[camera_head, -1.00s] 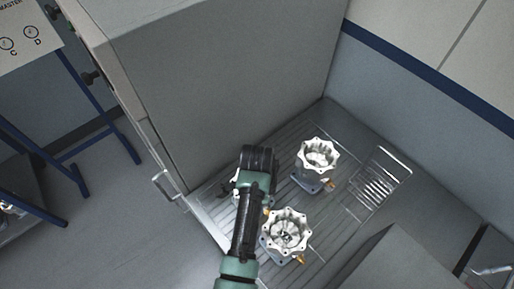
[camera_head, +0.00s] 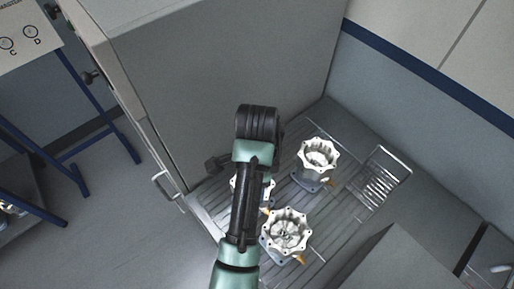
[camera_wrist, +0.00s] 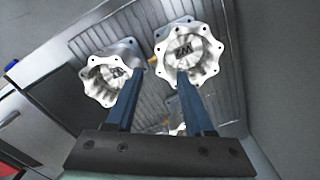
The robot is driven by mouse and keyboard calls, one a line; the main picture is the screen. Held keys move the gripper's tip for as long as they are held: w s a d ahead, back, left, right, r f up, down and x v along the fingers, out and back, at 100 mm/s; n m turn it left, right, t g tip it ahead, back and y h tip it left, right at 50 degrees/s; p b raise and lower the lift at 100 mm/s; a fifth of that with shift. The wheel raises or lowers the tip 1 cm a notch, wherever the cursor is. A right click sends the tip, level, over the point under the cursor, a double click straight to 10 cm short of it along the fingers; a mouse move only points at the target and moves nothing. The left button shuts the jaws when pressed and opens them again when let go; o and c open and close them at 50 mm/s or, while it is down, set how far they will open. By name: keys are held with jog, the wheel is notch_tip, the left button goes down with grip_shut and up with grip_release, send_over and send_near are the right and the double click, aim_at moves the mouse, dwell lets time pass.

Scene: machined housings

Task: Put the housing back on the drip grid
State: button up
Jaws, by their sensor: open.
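Three pale metal housings with scalloped rims and blue-grey bases show. One housing (camera_head: 318,153) stands upright on the ribbed drip grid (camera_head: 325,240), and another (camera_head: 286,232) stands nearer the front. A third (camera_head: 268,192) is mostly hidden behind my arm, apparently on the grid too. In the wrist view, two housings show clearly, one at left (camera_wrist: 100,82) and one at upper right (camera_wrist: 205,60); a small piece of another (camera_wrist: 178,130) shows between the fingers. My gripper (camera_wrist: 160,74) is open, with blue fingers apart and nothing held. Its fingertips are hidden in the head view.
A wire rack (camera_head: 378,178) lies at the grid's right. A large grey cabinet (camera_head: 215,75) rises behind the grid on the left, with a handle (camera_head: 165,186) near its lower corner. A grey box (camera_head: 385,258) stands at front right. Clear floor (camera_head: 120,230) lies left.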

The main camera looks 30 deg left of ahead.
jog(key=shift+r+p, duration=0.4)
jog(key=shift+r, duration=0.4)
jog(key=shift+w, duration=0.15)
jog(key=w+r+n+t+y, duration=0.2)
jog(key=w+r+t, duration=0.4)
jog(key=w+r, duration=0.4)
jog(key=w+d+r+n+t, duration=0.1)
jog(key=w+d+r+t, duration=0.15)
jog(key=r, duration=0.55)
jog(key=w+d+r+n+t, duration=0.15)
jog(key=r+t, duration=0.25)
jog(key=r, duration=0.4)
jog(key=w+d+r+n+t, duration=0.1)
jog(key=w+d+r+t, duration=0.15)
jog(key=r, duration=0.55)
jog(key=s+d+r+n+t, duration=0.1)
jog(key=s+d+r+t, duration=0.2)
jog(key=r, duration=0.6)
jog(key=s+d+r+n+t+h, duration=0.1)
jog(key=s+d+r+n+t, duration=0.1)
jog(key=s+r+t, duration=0.3)
jog(key=s+d+r+n+t+h, duration=0.1)
jog(key=s+d+r+t, duration=0.2)
jog(key=s+r, duration=0.5)
notch_tip(320, 180, up, 5)
jog(key=shift+s+d+r+t, duration=0.1)
jog(key=shift+s+d+t, duration=0.25)
jog(key=shift+t, duration=0.35)
